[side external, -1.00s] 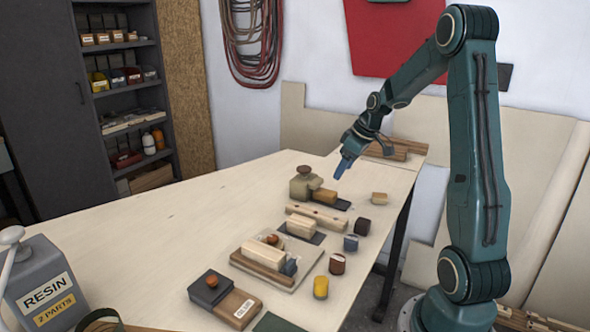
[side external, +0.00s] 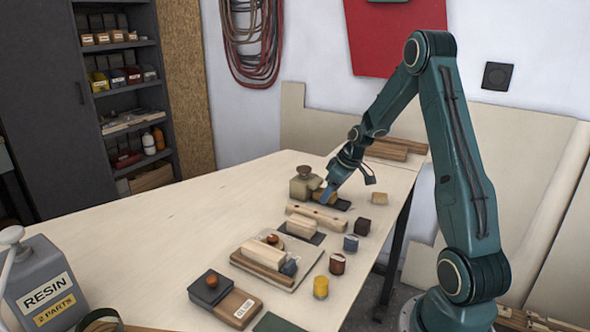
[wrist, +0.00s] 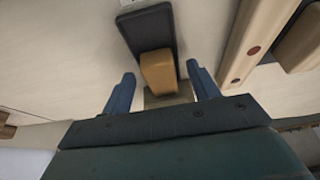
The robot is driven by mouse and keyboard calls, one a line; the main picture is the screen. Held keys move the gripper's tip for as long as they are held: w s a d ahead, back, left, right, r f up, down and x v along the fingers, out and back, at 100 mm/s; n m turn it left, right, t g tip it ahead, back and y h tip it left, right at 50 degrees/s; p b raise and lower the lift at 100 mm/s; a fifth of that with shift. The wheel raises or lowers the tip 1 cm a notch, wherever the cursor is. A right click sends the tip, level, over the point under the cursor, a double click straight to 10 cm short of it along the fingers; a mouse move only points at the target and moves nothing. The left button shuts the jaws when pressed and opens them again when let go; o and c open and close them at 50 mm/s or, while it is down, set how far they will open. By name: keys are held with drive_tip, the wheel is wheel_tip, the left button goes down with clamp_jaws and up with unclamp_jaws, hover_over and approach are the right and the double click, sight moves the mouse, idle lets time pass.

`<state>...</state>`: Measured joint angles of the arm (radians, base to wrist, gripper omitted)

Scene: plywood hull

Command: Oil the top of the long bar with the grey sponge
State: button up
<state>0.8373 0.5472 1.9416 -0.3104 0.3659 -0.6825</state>
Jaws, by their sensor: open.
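My gripper (side external: 328,192) is low over the far part of the bench. Its blue fingers are open in the wrist view (wrist: 160,70), one on either side of a tan block (wrist: 158,75), with gaps at both sides. I cannot tell which is the grey sponge.
A squat beige container with a brown knob (side external: 303,186) stands close left of my gripper. A pale block on a dark pad (side external: 300,228), a tray (side external: 262,276) and several small pots and blocks fill the right side.

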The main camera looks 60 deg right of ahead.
sight(335, 202)
drive_tip(key=c, duration=1.1)
drive_tip(key=shift+o, duration=0.2)
drive_tip(key=shift+s, duration=0.1)
drive_tip(key=shift+s, duration=1.45)
drive_tip(key=o, duration=1)
drive_tip(key=shift+o, duration=0.2)
drive_tip(key=shift+r, duration=0.1)
